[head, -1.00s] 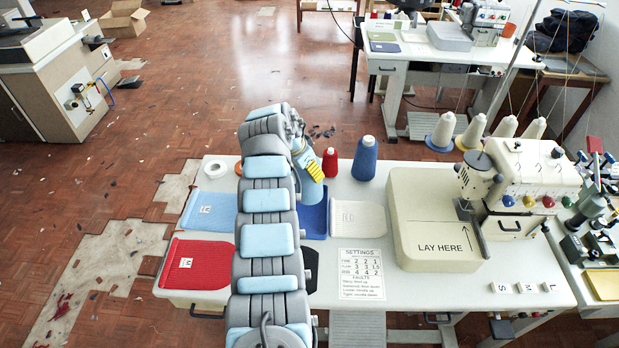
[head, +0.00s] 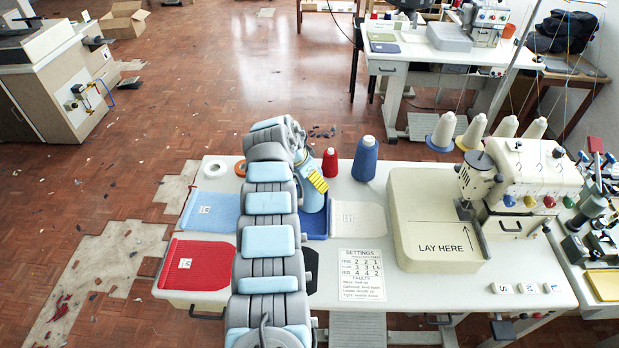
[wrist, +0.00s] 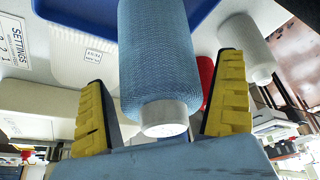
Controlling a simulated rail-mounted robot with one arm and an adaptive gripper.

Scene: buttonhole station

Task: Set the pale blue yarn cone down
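The pale blue yarn cone (head: 312,197) is upright over the dark blue tray (head: 317,228), in the middle of the table behind my arm. In the head view its foot seems to be at the tray, but contact is not clear. In the wrist view the cone (wrist: 160,60) points its white tube end at my palm, and its far end is out of frame. My gripper (wrist: 163,100) has its yellow fingers spread on both sides of the cone. A gap shows between each finger and the yarn, so it looks open around the cone.
A red cone (head: 330,163) and a darker blue cone (head: 365,160) stand close behind. Pale blue (head: 213,210), red (head: 197,265) and cream (head: 358,217) knit pieces lie around the tray. The sewing machine (head: 525,185) is to the right.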

